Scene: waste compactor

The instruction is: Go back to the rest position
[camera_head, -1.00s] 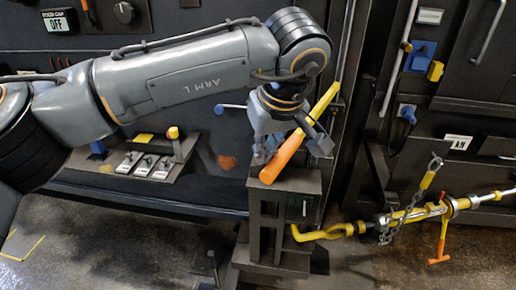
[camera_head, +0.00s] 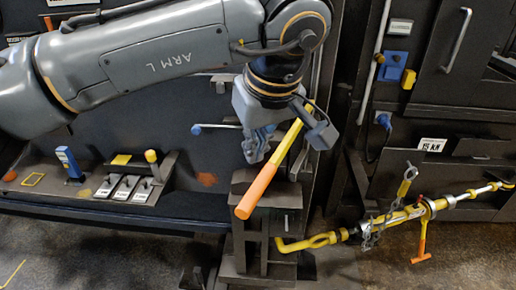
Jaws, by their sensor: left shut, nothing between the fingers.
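My left gripper (camera_head: 286,147) hangs at the end of my left arm, in front of the dark machine at the middle of the picture. It is shut with nothing between its fingers. A lever with a yellow shaft and an orange grip (camera_head: 257,191) slants down to the left, close beside the gripper. Its upper end is partly hidden by the gripper. I cannot tell whether gripper and lever touch. My right gripper is out of the picture.
A dark post (camera_head: 262,240) stands below the gripper. A yellow rod with a chain (camera_head: 405,217) reaches right from it. A switch panel (camera_head: 130,188) is at the left, and a blue knob (camera_head: 197,129) is close to the gripper. Open floor shows at the lower left.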

